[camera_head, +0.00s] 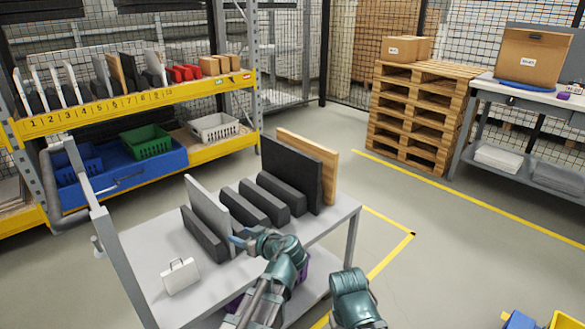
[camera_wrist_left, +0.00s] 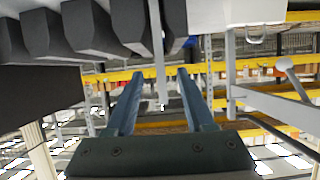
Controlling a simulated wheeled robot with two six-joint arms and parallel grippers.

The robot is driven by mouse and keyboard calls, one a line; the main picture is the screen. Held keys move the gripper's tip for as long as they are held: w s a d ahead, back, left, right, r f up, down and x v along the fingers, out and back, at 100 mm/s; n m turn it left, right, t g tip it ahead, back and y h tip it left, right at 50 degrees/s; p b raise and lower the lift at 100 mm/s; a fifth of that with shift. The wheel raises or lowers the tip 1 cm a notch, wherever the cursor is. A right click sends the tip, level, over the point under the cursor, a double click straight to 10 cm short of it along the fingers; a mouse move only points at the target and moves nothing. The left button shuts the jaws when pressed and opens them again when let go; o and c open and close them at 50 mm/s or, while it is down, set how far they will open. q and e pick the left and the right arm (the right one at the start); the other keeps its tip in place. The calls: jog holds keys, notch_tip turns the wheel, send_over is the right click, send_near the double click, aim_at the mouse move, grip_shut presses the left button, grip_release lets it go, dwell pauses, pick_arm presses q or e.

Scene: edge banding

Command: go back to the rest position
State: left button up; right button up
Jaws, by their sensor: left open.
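My left gripper (camera_head: 238,239) is at the front side of the grey cart top (camera_head: 143,243), close to the near end of a light grey panel (camera_head: 207,212) that stands upright between dark blocks. In the left wrist view its two blue fingers (camera_wrist_left: 160,92) are open. The edge of the light panel (camera_wrist_left: 158,60) shows in line with the gap between them; I cannot tell whether they touch it. My right arm shows only as a teal link at the bottom, and its gripper is not in view.
Several dark blocks (camera_head: 265,205) stand in a row on the cart, with a black panel (camera_head: 288,168) and a wooden panel (camera_head: 323,170) behind. A white case (camera_head: 180,276) is at the front left. A shelf rack (camera_head: 130,105) and a pallet stack (camera_head: 412,118) stand beyond. Open floor lies right.

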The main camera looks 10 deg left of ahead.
pick_arm(q)
jog(key=s+d+f+m+g+h, duration=0.45)
jog(key=s+d+f+m, duration=0.25)
jog(key=s+d, duration=0.3)
jog(key=s+d+f+m+g+h, duration=0.45)
jog(key=s+d+f+m, duration=0.2)
jog(key=s+d, duration=0.35)
notch_tip(320, 180, up, 30)
jog(key=p, duration=2.9)
jog(key=shift+a+t+p, duration=0.3)
jog(key=shift+a+p, duration=0.1)
jog(key=shift+m, duration=0.25)
